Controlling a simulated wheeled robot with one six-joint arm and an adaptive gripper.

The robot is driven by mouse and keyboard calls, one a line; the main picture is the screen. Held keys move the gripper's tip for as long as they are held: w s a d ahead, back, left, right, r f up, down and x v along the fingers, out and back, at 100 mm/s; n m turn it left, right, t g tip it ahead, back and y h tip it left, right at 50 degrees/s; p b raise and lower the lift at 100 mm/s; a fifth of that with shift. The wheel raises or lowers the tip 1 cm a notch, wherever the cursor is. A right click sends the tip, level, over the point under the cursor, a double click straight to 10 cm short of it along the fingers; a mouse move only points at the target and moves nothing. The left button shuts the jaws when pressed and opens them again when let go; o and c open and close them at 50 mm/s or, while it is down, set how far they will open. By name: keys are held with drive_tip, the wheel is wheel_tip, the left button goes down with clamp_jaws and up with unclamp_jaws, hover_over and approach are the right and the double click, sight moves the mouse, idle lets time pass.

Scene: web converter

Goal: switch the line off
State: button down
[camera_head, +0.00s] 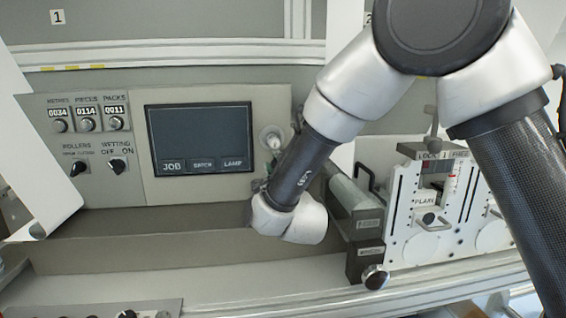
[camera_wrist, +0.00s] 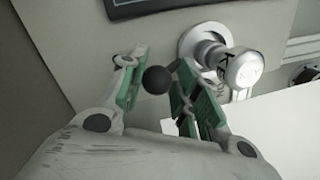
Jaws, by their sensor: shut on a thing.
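In the wrist view, my gripper (camera_wrist: 157,80) has its green-padded fingers on either side of a small black ball knob (camera_wrist: 156,79) and is shut on it. In the head view my wrist hides most of the fingers and the black knob. No label marking the line switch is readable.
A dark screen (camera_head: 200,138) reads JOB, BATCH and LAMP. Left of it are counters (camera_head: 87,112) and dials for ROLLERS (camera_head: 79,167) and WETTING (camera_head: 116,165). To the right stand a dark block (camera_head: 355,215) and a white plate unit (camera_head: 405,215), close to my arm.

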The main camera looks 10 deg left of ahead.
drive_tip(key=shift+s+a+f+m, duration=0.15)
drive_tip(key=shift+a+f+m, duration=0.3)
drive_tip(key=shift+m, duration=0.45)
drive_tip(key=c, duration=1.2)
unclamp_jaws()
drive_tip(key=shift+a, duration=0.2)
drive_tip(key=shift+o, duration=0.2)
drive_tip(key=shift+r, duration=0.1)
drive_tip(key=v, duration=1.2)
